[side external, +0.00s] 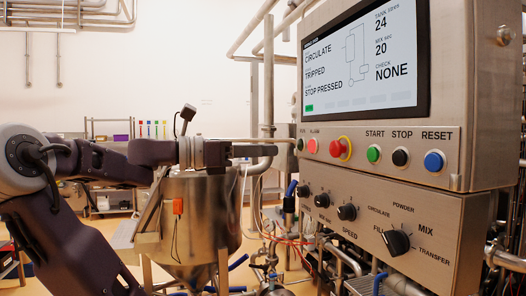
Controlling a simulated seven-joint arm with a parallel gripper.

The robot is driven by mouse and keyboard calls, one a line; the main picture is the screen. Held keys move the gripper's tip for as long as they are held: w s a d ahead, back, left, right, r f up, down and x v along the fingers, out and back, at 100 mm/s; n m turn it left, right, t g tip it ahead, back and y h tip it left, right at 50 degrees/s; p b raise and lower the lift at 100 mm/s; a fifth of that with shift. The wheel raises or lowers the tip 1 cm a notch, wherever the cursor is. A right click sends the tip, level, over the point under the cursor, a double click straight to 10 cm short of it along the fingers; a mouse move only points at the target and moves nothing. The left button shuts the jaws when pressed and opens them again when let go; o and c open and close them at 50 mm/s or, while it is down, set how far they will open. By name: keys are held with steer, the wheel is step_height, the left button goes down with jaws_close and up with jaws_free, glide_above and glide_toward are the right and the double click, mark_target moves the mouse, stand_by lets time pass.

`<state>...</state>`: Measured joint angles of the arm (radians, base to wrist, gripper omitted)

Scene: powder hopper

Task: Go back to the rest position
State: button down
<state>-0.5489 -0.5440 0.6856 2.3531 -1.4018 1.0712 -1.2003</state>
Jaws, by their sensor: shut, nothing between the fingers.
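My gripper (268,151) is in the middle of the side external view, at the end of my dark arm reaching in from the left. It points right, toward the control panel (375,158), with its fingers shut and empty. Its tip lies close to the panel's left edge in the picture; I cannot tell the gap in depth. The panel carries a red button (336,148) on a yellow ring, and green (374,153), black (400,157) and blue (434,161) buttons. The screen (365,62) reads CIRCULATE, TRIPPED, STOP PRESSED.
A steel hopper (200,222) stands behind and below my gripper. Below the buttons is a knob panel (350,235) with a large black selector (393,242). Pipes and hoses (275,262) crowd the space under it. The air above my arm at left looks open.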

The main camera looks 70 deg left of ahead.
stand_by(0.6)
steer(key=w+d+f+m+g+h, duration=0.1)
steer(key=d+f+m+g+h, duration=0.25)
steer(key=d+f+m, duration=0.45)
steer(key=d+f+m+g+h, duration=0.2)
steer(key=d+f+m+g, duration=0.35)
steer(key=d+m, duration=0.5)
steer(key=s+d+f+m+g+y, duration=0.2)
steer(key=s+f+m+y, duration=0.3)
steer(key=f+m, duration=0.6)
steer(key=s+m+g, duration=0.1)
steer(key=s+m, duration=0.1)
steer(key=m, duration=0.4)
steer(key=shift+f, duration=0.25)
